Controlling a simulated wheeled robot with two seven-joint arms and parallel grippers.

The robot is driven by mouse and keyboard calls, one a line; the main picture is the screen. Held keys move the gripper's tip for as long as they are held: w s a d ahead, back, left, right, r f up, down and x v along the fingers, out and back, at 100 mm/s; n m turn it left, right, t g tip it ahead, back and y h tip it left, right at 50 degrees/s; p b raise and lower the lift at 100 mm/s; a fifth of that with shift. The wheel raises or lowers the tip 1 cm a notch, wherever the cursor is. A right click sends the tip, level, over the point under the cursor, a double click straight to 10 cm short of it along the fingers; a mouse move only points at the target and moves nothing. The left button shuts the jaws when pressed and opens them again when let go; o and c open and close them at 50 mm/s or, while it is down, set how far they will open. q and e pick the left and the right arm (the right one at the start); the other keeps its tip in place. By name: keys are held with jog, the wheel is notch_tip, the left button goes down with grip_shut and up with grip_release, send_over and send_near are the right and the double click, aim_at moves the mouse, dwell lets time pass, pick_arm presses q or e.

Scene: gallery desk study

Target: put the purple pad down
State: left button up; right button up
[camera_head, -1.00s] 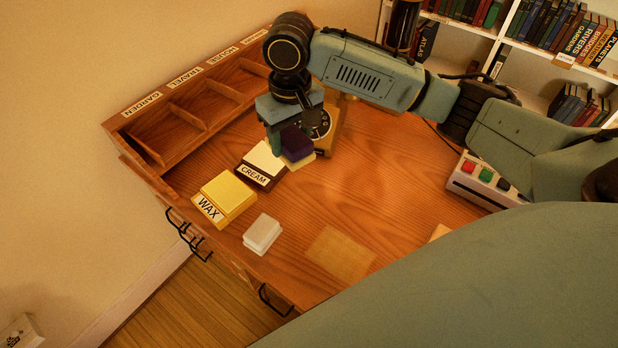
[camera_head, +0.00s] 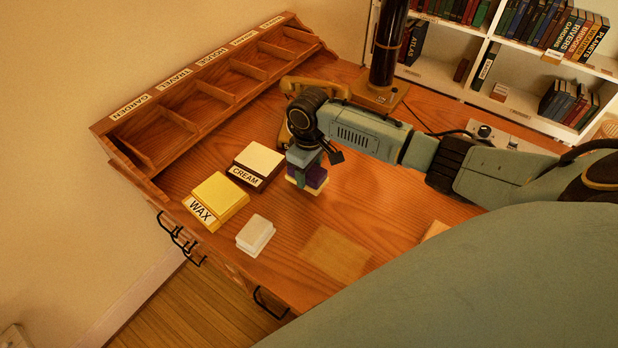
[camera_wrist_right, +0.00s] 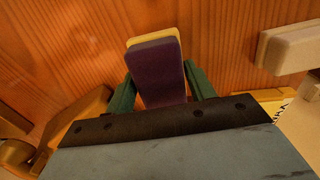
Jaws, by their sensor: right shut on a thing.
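The purple pad (camera_head: 317,177), with a pale yellow layer under it, is held by my right gripper (camera_head: 305,174) over the desk, right of the box marked CREAM (camera_head: 257,163). In the right wrist view the purple pad (camera_wrist_right: 158,75) sits between the two green fingers of the right gripper (camera_wrist_right: 159,73), which are shut on its sides. Bare wood lies beyond it. I cannot tell whether its underside touches the desk. My left gripper is not in view.
A yellow box marked WAX (camera_head: 218,199) and a white block (camera_head: 255,235) stand to the left. A tan square (camera_head: 335,254) lies nearer the front edge. A labelled wooden rack (camera_head: 205,85) lines the back left. Bare desk (camera_head: 385,205) lies right of the pad.

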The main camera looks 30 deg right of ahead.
jog(key=shift+f, duration=1.4)
jog(key=shift+f, duration=0.1)
jog(key=o, duration=0.9)
notch_tip(320, 180, up, 12)
jog(key=shift+r+p, duration=0.15)
jog(key=shift+p, duration=0.75)
